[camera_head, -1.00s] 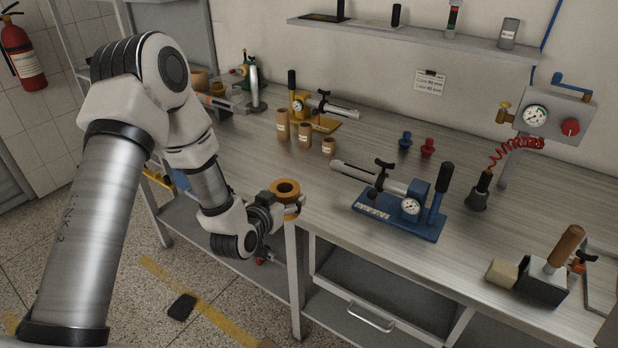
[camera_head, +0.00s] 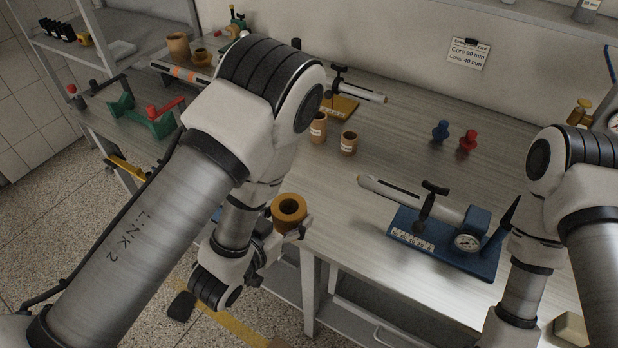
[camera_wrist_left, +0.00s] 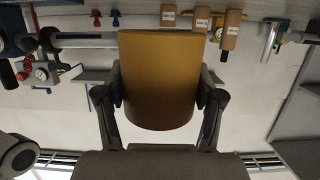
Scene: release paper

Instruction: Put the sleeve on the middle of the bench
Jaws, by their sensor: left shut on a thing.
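The sleeve (camera_head: 290,225) is a short, thick ochre ring with a dark hole, upright in my left gripper (camera_head: 300,230) at the bench's front edge, in the head view. In the left wrist view the sleeve (camera_wrist_left: 158,75) fills the space between the two fingers of the left gripper (camera_wrist_left: 158,100), which are shut on its sides. The bench (camera_head: 400,150) is a long grey striped top; its middle is partly covered by my left arm. My right arm shows at the right edge, but its gripper is out of the frame.
A blue press with a gauge (camera_head: 450,240) lies right of the sleeve. Blue (camera_head: 440,130) and red (camera_head: 468,142) plugs stand at the back. Bare bench shows between cores and press.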

